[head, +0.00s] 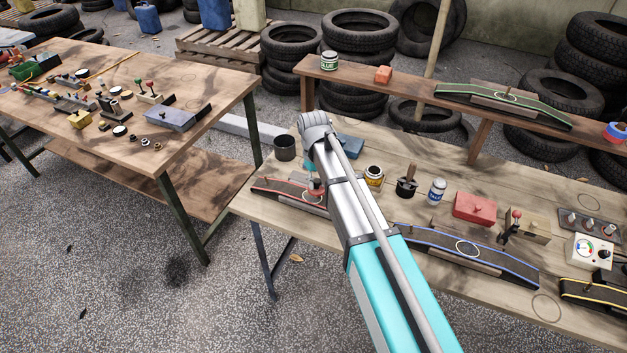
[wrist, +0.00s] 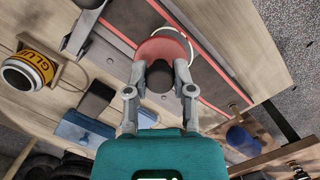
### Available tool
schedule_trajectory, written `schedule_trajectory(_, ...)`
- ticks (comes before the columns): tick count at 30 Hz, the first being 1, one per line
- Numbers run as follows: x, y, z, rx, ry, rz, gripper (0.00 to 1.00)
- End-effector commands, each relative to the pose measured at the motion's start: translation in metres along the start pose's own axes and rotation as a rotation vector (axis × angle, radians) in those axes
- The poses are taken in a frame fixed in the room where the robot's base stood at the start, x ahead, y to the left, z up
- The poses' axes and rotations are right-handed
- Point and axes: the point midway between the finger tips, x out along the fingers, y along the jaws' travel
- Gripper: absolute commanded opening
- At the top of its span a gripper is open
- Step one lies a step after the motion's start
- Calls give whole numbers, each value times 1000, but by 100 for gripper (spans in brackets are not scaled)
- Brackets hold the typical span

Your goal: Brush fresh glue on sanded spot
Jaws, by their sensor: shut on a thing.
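My gripper (wrist: 160,72) is shut on a dark handle of a red, rounded tool (wrist: 163,47). The tool is over the red-edged dark strip (wrist: 205,82), covering part of a white ring marked there. I cannot tell whether it touches the strip. In the head view the red-edged strip (head: 280,190) lies at the left end of the near bench, and my arm hides most of the gripper. A yellow-labelled glue jar (head: 374,176) stands on the bench right of my arm; it also shows in the wrist view (wrist: 30,72). No brush bristles are visible.
A blue-edged strip (head: 470,250) with a white ring, a black pot (head: 406,187), a blue-labelled jar (head: 436,190) and a red box (head: 475,207) are to the right. A green-labelled glue jar (head: 329,60) and green-edged strip (head: 500,100) are on the back shelf.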

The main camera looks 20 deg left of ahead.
Motion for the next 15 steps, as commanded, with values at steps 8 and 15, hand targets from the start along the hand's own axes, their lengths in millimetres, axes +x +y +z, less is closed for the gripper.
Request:
schedule_trajectory(8,3,12,13,1,0,0,0)
schedule_trajectory(15,4,18,18,0,0,1,0)
